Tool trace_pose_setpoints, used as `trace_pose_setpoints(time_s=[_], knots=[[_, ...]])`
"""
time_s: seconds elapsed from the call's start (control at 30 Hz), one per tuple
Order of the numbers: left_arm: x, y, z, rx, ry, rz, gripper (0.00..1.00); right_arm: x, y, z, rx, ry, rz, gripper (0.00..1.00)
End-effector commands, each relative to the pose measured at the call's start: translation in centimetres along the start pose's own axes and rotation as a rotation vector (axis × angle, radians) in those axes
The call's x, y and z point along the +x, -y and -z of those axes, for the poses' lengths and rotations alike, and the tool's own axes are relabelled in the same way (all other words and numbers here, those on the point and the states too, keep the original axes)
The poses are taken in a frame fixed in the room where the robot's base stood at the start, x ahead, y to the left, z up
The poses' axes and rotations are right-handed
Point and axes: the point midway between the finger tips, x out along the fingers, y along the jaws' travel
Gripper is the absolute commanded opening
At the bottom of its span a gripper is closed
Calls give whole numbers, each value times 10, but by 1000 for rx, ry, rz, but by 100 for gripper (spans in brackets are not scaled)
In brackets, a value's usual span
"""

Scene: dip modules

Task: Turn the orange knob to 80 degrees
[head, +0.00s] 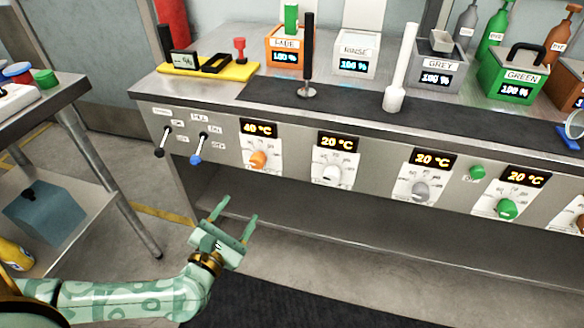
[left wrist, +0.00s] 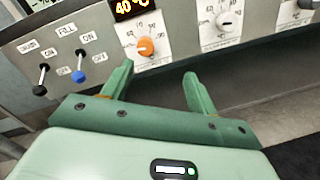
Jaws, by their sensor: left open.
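The orange knob (head: 258,159) sits on a white dial plate on the bench's front panel. The display above it (head: 258,128) reads 40 °C. In the left wrist view the orange knob (left wrist: 146,46) shows beyond my fingers, between them and above. My left gripper (head: 234,212) is open and empty, below and in front of the orange knob, apart from it. Its two green fingers also show in the left wrist view (left wrist: 160,80), spread wide. My right gripper is in neither view.
Beside the orange knob are a black-tipped lever (head: 163,142) and a blue-tipped lever (head: 199,148) on the left, and a white knob (head: 331,174) on the right. Labelled containers stand on the bench top (head: 225,95). Open floor lies in front of the bench.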

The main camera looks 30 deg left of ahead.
Motion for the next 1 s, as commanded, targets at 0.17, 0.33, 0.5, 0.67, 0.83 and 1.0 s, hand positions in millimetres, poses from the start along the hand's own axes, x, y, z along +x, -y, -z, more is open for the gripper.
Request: trace_pose_setpoints(time_s=[0.17, 0.33, 0.5, 0.67, 0.83, 1.0], knots=[[0, -15, 11, -219, -55, -86, 59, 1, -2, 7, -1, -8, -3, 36], [15, -15, 14, -243, -52, -88, 59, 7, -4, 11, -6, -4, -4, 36], [53, -17, 19, -238, -52, -87, 59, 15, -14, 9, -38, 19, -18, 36], [96, -19, 23, -237, -53, -86, 59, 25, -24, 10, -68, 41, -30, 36], [137, -23, 25, -237, -53, -86, 59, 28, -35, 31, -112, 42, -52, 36], [154, -26, 23, -236, -52, -86, 59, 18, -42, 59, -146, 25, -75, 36]])
